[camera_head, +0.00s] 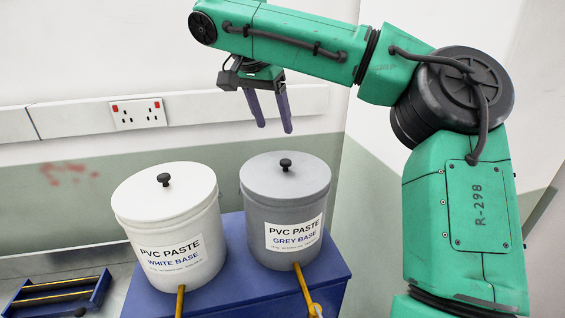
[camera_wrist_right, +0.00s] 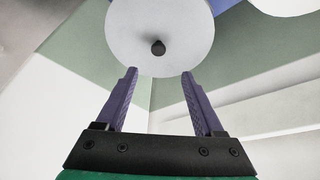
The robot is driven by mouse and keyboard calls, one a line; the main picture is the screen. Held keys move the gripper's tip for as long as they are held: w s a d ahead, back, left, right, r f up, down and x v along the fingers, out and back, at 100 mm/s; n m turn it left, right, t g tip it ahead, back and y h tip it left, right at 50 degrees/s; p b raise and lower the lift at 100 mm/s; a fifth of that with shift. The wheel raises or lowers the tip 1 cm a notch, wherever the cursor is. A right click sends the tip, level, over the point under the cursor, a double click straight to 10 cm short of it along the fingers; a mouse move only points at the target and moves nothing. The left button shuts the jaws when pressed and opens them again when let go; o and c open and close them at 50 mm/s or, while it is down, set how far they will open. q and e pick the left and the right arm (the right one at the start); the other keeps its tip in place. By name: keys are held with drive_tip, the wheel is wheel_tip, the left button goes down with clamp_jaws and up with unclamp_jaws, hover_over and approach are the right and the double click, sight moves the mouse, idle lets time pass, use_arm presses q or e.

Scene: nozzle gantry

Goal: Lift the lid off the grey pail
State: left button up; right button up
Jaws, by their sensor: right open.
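The grey pail (camera_head: 288,225) stands on a blue stand, labelled "PVC PASTE GREY BASE". Its grey lid (camera_head: 262,167) is on top, with a small black knob (camera_head: 286,164) at the middle. The lid also shows in the right wrist view (camera_wrist_right: 185,30), with its knob (camera_wrist_right: 158,47) ahead of the fingers. My right gripper (camera_head: 274,128) is open and empty, pointing down above the lid and a little left of the knob in the head view. The fingers (camera_wrist_right: 159,75) do not touch the knob. My left gripper is not in view.
A white pail (camera_head: 175,245) with its own knobbed lid stands close to the left of the grey pail on the blue stand (camera_head: 325,275). A blue rack (camera_head: 60,297) lies at lower left. A wall socket (camera_head: 138,113) is behind.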

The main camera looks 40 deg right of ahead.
drive_tip(key=p, duration=0.1)
approach(285, 160)
drive_tip(key=shift+s+d+f, duration=0.1)
drive_tip(key=shift+s+f, duration=0.2)
drive_tip(key=shift+f, duration=0.25)
drive_tip(key=shift+s+d+f, duration=0.15)
drive_tip(key=shift+s+f, duration=0.15)
drive_tip(key=shift+f, duration=0.25)
drive_tip(key=p+x, duration=0.1)
drive_tip(key=x, duration=0.2)
drive_tip(key=w+p+x, duration=0.1)
drive_tip(key=p+x, duration=0.1)
drive_tip(key=shift+w+d+f, duration=0.25)
drive_tip(key=shift+d+f, duration=0.1)
drive_tip(key=shift+f, duration=0.2)
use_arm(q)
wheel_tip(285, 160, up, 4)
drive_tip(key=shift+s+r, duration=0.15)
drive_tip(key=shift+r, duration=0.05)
use_arm(e)
drive_tip(key=shift+s, duration=0.2)
drive_tip(key=shift+w, duration=0.1)
clamp_jaws()
